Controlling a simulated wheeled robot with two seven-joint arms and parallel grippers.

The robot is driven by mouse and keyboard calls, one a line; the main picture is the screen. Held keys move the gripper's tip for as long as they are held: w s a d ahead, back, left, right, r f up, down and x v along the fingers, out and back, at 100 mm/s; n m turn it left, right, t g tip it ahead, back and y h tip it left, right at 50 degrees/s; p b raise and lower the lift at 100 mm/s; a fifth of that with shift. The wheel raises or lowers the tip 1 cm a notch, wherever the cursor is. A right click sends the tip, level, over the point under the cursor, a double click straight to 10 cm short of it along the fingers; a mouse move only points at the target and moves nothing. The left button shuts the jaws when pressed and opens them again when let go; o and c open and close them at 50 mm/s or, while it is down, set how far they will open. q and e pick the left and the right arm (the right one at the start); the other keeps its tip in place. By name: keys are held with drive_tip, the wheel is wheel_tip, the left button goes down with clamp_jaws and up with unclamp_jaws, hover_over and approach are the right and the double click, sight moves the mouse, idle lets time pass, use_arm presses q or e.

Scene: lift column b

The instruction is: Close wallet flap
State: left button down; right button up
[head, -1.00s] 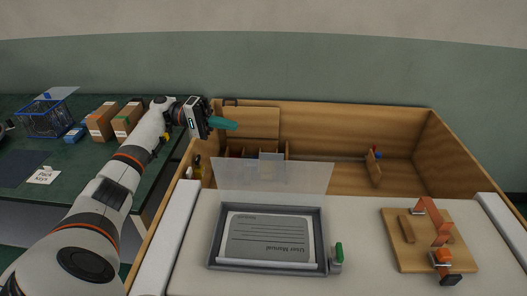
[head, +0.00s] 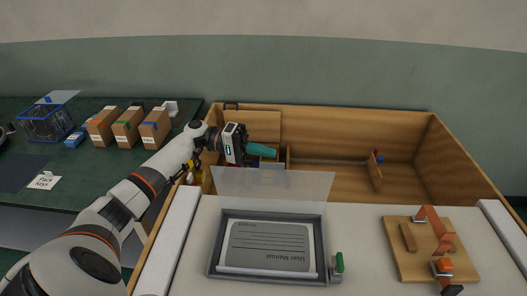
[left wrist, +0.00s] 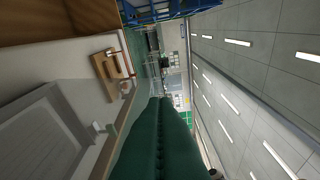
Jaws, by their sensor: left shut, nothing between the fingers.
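The wallet is a grey frame (head: 215,240) on the white work surface, holding a grey User Manual (head: 268,245). Its translucent flap (head: 270,190) stands raised along the far edge. A green-tipped catch (head: 339,263) sits at its near right corner. My left gripper (head: 272,151), with teal fingers, is shut and empty. It is beyond the flap's upper left part and appears apart from it. In the left wrist view, the shut green fingers (left wrist: 155,140) fill the lower middle, and the wallet (left wrist: 40,140) shows at left. My right gripper is not in view.
A wooden bin (head: 330,130) with dividers lies behind the work surface. A wooden board (head: 405,262) with an orange clamp (head: 440,235) lies at right. Cardboard boxes (head: 128,124) and a blue wire basket (head: 45,120) stand on the green table at left.

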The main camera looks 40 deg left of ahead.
use_arm(q)
drive_tip(key=shift+s+d+f+p, duration=0.15)
drive_tip(key=shift+s+d+p, duration=0.25)
drive_tip(key=shift+s, duration=0.5)
drive_tip(key=shift+s+d, duration=0.1)
